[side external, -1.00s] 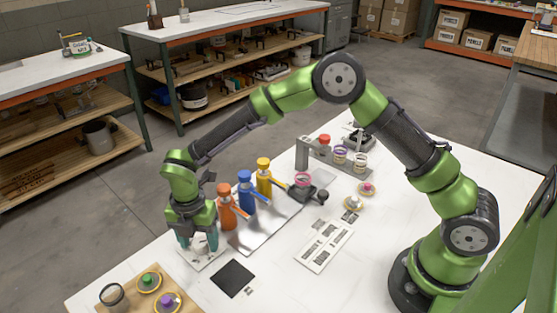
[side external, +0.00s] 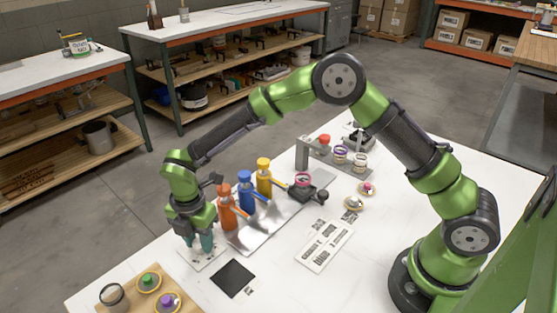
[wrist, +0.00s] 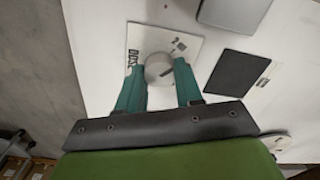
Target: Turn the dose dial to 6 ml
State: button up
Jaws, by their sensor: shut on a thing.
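The dose dial (wrist: 158,68) is a round grey knob on a white plate (wrist: 133,40) with dark lettering at its edge. In the wrist view my gripper (wrist: 161,76) has its two teal fingers on either side of the dial, shut on it. In the side view my gripper (side external: 198,244) points down over the plate (side external: 203,258), and its fingers hide the dial. The dial's pointer and the number it sits at cannot be read.
Orange (side external: 226,207), blue (side external: 246,192) and yellow (side external: 264,178) bottles stand on a metal tray just right of my gripper. A black square pad (side external: 233,278) lies in front. A wooden board (side external: 128,300) with a jar and lids is at the lower left.

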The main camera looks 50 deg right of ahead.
aim_at(199, 242)
jog(key=m, duration=0.5)
jog(key=shift+m, duration=0.3)
jog(key=m, duration=0.5)
jog(key=shift+m, duration=0.3)
jog(key=m, duration=1)
jog(key=shift+m, duration=0.3)
jog(key=o, duration=1)
jog(key=shift+o, duration=0.2)
notch_tip(199, 242, up, 17)
